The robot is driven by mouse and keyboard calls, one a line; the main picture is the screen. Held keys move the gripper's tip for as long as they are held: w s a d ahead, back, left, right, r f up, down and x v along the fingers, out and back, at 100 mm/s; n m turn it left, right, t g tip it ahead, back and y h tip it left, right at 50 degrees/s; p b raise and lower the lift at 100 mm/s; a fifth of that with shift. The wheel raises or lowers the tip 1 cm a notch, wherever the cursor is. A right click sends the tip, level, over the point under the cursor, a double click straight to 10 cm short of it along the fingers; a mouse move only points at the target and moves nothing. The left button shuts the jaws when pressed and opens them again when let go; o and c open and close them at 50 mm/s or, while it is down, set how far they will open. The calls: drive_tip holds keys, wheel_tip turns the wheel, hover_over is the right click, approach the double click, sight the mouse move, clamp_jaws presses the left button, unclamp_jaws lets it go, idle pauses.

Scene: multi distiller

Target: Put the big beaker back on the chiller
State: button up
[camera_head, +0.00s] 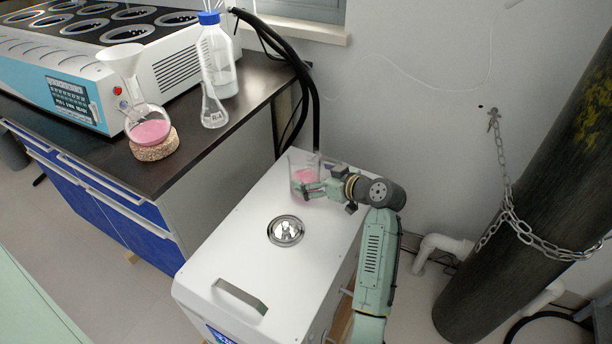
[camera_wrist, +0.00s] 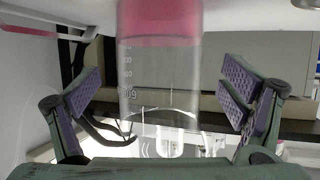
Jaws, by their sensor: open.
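The big beaker (camera_head: 301,167) is clear glass with pink liquid at its bottom. It appears to stand upright on the far end of the white chiller top (camera_head: 240,225). My gripper (camera_head: 318,188) is beside the beaker, reaching in from the right, and partly covers it. In the wrist view the beaker (camera_wrist: 160,78) appears inverted, pink at the top, and lies between the two spread fingers of my gripper (camera_wrist: 160,95). A visible gap remains on each side of the glass, so the gripper is open.
The chiller top has a round metal port (camera_head: 286,231) and a metal handle (camera_head: 240,297). Black hoses (camera_head: 312,105) run down behind it. Left is a dark bench with a pink flask (camera_head: 149,128), a conical flask (camera_head: 213,108) and a blue-capped bottle (camera_head: 218,65). A chained cylinder (camera_head: 530,190) stands right.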

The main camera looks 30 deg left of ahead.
drive_tip(key=v, duration=0.8)
drive_tip(key=shift+b, duration=0.45)
